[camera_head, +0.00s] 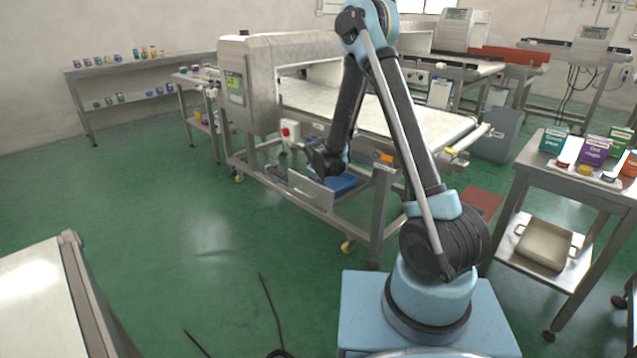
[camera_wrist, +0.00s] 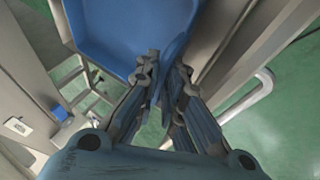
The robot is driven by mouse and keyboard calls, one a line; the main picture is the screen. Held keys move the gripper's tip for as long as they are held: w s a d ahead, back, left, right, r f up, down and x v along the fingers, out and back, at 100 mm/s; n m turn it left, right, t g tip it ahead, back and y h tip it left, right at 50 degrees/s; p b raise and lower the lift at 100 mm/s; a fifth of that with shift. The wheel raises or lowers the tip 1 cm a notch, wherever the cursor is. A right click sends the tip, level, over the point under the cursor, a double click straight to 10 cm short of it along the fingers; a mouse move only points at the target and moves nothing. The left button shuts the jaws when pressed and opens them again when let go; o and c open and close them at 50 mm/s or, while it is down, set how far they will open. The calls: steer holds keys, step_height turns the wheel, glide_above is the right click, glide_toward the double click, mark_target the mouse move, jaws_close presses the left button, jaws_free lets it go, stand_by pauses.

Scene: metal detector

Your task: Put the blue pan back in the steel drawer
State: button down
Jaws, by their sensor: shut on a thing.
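The blue pan (camera_head: 342,184) shows under the conveyor machine, just right of and below my gripper (camera_head: 327,166). In the wrist view the blue pan (camera_wrist: 120,28) fills the upper middle. My gripper (camera_wrist: 165,72) is shut on its near rim there. The steel drawer (camera_head: 311,190) is pulled out beneath the machine, its front facing the open floor. In the wrist view its grey wall (camera_wrist: 245,48) and handle (camera_wrist: 247,97) lie right of the pan. The pan is at the drawer's opening; I cannot tell whether it rests on the drawer's bottom.
The conveyor machine (camera_head: 262,75) stands over the drawer, its frame and legs close around my forearm. A side table (camera_head: 575,182) with several boxes stands at the right, a beige pan (camera_head: 545,243) on its lower shelf. The green floor (camera_head: 190,215) at left is clear.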

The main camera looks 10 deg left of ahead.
steer(key=c, duration=1.6)
jaws_free()
steer(key=shift+s+f, duration=0.1)
steer(key=shift+f, duration=0.05)
steer(key=shift+c, duration=0.2)
steer(key=v, duration=1.1)
steer(key=shift+r, duration=0.25)
steer(key=shift+s+d+r, duration=0.15)
steer(key=shift+s+r, duration=0.05)
steer(key=shift+r, duration=0.1)
steer(key=s+d+r+m+g, duration=0.1)
steer(key=s+d+r+m, duration=0.1)
steer(key=s+d+r, duration=0.4)
steer(key=s+d+r+m+h, duration=0.1)
steer(key=s+d+r+m, duration=0.15)
steer(key=d, duration=0.65)
steer(key=s+d+r+m+g, duration=0.1)
steer(key=s+d+r, duration=0.2)
steer(key=s+d, duration=0.35)
steer(key=s+d+f+m+g, duration=0.1)
steer(key=s+d, duration=0.4)
steer(key=s, duration=0.6)
steer(key=s+d+f+m+g, duration=0.1)
steer(key=s+d+m, duration=0.3)
steer(key=s, duration=0.7)
steer(key=shift+s+d+f+m+g, duration=0.25)
steer(key=shift+d+f+m+g, duration=0.1)
steer(key=shift+d+f, duration=0.3)
